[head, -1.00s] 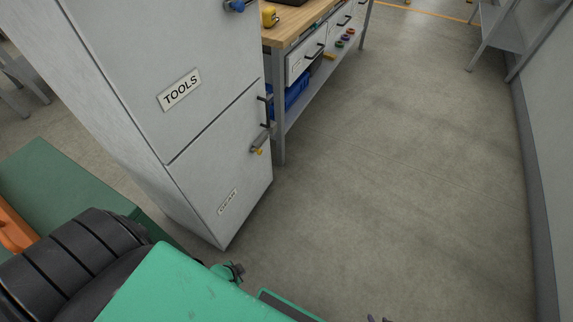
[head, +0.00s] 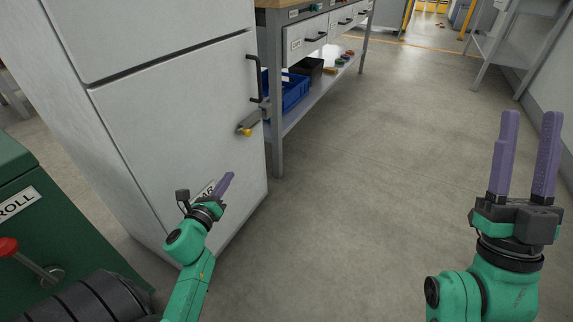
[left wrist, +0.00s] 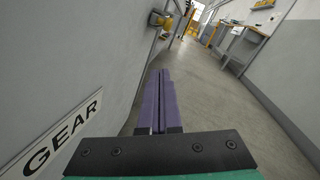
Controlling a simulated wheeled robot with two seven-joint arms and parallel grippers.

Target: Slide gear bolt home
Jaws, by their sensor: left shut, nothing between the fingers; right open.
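The gear bolt (head: 247,129), a grey latch with a yellow knob, sits at the right edge of the lower cabinet door (head: 180,130), below a dark handle (head: 254,78). It also shows in the left wrist view (left wrist: 158,20), ahead of the fingers. My left gripper (head: 228,180) is shut and empty, in front of the lower door and below the bolt, apart from it. It partly hides the door's label, which reads GEAR in the left wrist view (left wrist: 58,137). My right gripper (head: 527,115) is open and empty over the floor at the right.
A workbench (head: 275,100) with drawers and a blue bin (head: 294,92) stands just beyond the cabinet. A green box with a red-knobbed lever (head: 10,247) is at the left. The floor (head: 370,180) between cabinet and right wall is clear.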

